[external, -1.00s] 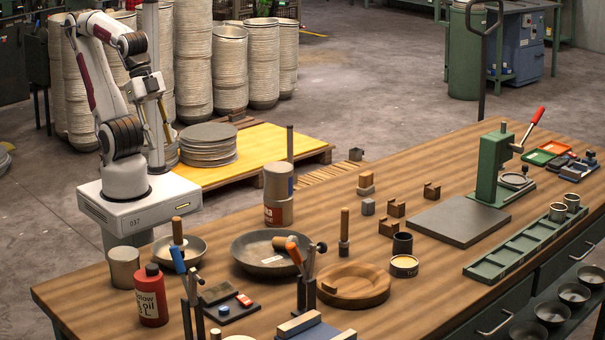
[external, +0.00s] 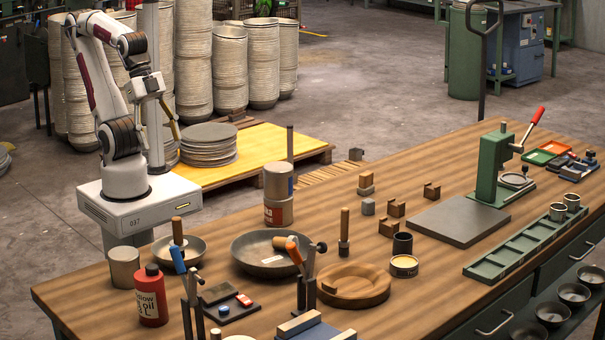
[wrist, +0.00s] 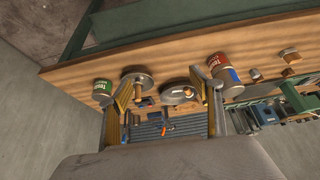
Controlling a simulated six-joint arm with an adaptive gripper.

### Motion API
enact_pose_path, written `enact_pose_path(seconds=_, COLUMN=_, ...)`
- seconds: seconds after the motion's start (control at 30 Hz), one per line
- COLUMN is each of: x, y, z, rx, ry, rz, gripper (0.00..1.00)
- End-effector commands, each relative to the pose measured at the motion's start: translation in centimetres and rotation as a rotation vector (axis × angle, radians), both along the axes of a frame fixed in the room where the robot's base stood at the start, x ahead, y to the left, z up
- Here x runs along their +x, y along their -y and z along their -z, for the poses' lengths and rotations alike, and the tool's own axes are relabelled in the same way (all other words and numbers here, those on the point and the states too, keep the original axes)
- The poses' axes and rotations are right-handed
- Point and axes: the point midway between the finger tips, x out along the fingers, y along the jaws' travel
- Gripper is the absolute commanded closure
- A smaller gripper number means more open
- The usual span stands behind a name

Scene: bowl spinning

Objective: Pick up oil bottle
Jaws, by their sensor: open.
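The oil bottle (external: 151,302) is red with a dark cap and a pale label. It stands upright at the near left end of the wooden workbench in the external view. I cannot pick it out in the wrist view.
A grey can (external: 124,268) stands just behind the bottle. A small bowl (external: 192,252), a large pan (external: 255,262) and upright clamp tools (external: 190,295) stand to its right. A stacked red-labelled can (external: 278,211) rises at the bench's back edge. The front left corner is clear.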

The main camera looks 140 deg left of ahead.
Motion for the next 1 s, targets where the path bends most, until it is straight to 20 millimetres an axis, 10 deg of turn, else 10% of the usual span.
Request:
enact_pose_path(seconds=0.37, x=2.5, y=-0.8, z=-0.9, rx=0.029, ry=0.041, rz=-0.005, gripper=0.36)
enact_pose_path(seconds=1.0, x=20.0, y=-3.1, z=-6.2, rx=0.187, ry=0.342, rz=0.057, gripper=0.36)
